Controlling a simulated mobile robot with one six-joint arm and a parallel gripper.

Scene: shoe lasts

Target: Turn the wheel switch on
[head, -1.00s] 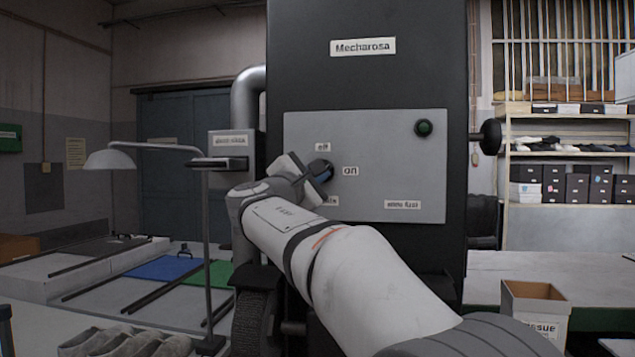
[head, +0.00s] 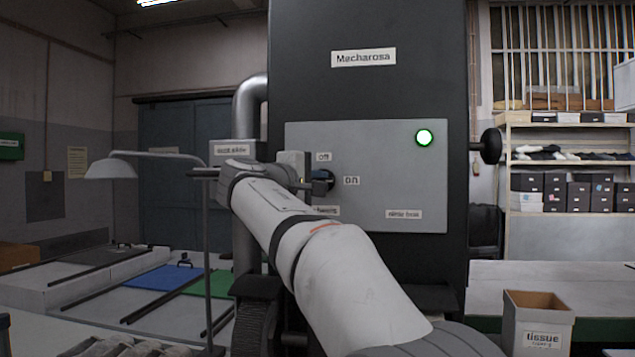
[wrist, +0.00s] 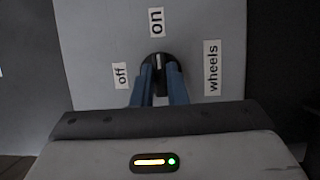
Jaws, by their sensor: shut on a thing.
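The wheel switch is a dark round knob (wrist: 157,66) on the grey panel (head: 400,180), with a pale pointer mark. In the wrist view, its mark lines up toward the "on" label (wrist: 156,22). The "off" label (wrist: 120,75) is to its left and the "wheels" label (wrist: 211,67) to its right. My gripper (wrist: 158,84) is shut on the knob, one blue finger on each side. In the head view, my gripper (head: 322,181) is at the knob and partly hides it.
The panel is on a tall black machine (head: 370,90) marked "Mecharosa". A black knob (head: 487,139) sticks out at its right side. A lamp stand (head: 207,250) is left of my arm. A tissue box (head: 538,318) stands at the lower right.

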